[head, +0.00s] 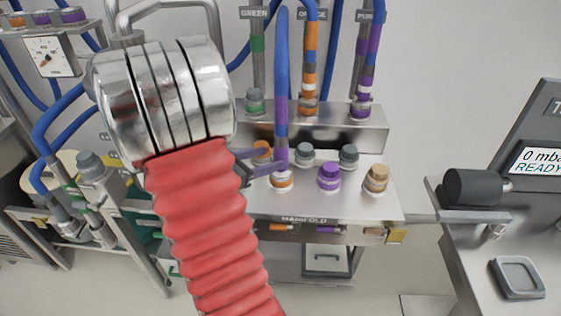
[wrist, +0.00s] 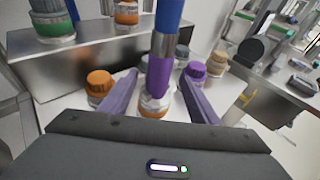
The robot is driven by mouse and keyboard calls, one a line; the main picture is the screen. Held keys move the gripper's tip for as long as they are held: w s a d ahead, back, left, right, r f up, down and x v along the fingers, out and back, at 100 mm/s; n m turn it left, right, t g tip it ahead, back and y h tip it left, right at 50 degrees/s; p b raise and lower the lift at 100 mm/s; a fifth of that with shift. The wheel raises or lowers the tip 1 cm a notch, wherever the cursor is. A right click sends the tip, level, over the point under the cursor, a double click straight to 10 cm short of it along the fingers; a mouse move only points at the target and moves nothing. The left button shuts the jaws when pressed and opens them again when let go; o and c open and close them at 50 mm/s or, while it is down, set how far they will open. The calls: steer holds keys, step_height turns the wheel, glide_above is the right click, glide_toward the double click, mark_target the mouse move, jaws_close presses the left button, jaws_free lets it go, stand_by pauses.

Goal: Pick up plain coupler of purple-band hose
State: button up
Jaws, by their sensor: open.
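A blue hose with a purple band (head: 281,115) hangs down to the front of the manifold. It also shows upright in the middle of the wrist view (wrist: 160,75). Its plain silvery coupler (wrist: 152,100) is at its lower end, above an orange-ringed fitting; the head view shows the coupler low on the hose (head: 282,171). My gripper (wrist: 158,78) is open, with one purple-grey finger on each side of the hose. In the head view my gripper (head: 268,161) is partly hidden by my red arm sleeve. I cannot tell whether the fingers touch the hose.
The manifold (head: 370,205) carries a purple cap (head: 329,176), a tan cap (head: 376,178), an orange cap (wrist: 99,82) and grey caps close by. Labelled hoses stand on the raised step (head: 340,135) behind. A console (head: 535,200) is at right.

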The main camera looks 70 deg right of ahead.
mark_target(276, 156)
steer(key=shift+x, duration=2.45)
steer(key=x, duration=0.5)
steer(key=shift+d, duration=0.1)
steer(key=shift+c, duration=0.4)
steer(key=c, duration=1.3)
steer(key=shift+r, duration=0.15)
step_height(276, 156, up, 10)
steer(key=shift+f, duration=0.1)
